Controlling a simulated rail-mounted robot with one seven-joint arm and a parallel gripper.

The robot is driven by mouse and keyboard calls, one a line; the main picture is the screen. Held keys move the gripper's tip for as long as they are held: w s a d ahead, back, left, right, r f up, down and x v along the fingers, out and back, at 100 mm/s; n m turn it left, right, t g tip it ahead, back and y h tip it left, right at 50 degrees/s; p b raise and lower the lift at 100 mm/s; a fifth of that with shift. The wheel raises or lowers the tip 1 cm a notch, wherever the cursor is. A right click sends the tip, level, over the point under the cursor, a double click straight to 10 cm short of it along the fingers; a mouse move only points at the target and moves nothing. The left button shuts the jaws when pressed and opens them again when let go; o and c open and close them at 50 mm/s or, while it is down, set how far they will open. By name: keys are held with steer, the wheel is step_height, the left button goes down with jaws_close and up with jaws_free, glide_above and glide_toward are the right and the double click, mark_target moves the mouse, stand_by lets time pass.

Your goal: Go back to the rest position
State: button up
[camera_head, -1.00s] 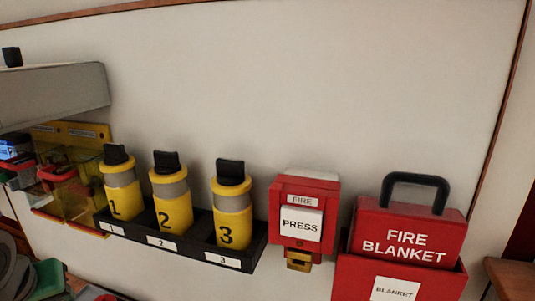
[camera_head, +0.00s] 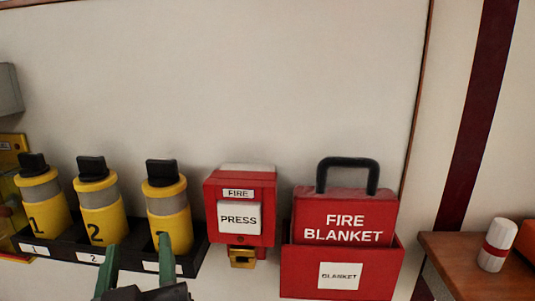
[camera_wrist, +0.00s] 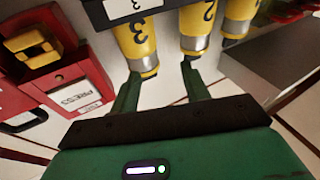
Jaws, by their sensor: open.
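My gripper (camera_head: 135,262) shows at the bottom of the head view with its green fingers apart. It is in front of the holder, near canister 3. In the wrist view my gripper (camera_wrist: 160,76) is open, with nothing held between the fingertips. Yellow canister 3 (camera_wrist: 136,42) appears upside down there, beyond the fingers. I cannot tell whether a finger touches it. No rest position is marked in view.
Canisters 1 (camera_head: 42,212), 2 (camera_head: 102,215) and 3 (camera_head: 168,205) stand in a black holder (camera_head: 65,250) on the wall. A red fire button box (camera_head: 240,185) and a fire blanket case (camera_head: 345,215) are to the right.

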steer(key=s+d+r+m+t+h+p, duration=0.1)
steer(key=s+d+r+m+t+h, duration=0.15)
steer(key=d+r+h, duration=0.4)
steer(key=s+d+r+m+t+h+p, duration=0.1)
steer(key=s+d+r+m+t+p, duration=0.2)
steer(key=d, duration=0.6)
step_height(320, 180, up, 11)
steer(key=s+p, duration=0.2)
steer(key=p, duration=0.6)
steer(key=shift+d+r, duration=0.2)
steer(key=shift+d, duration=0.25)
steer(key=shift+t, duration=0.25)
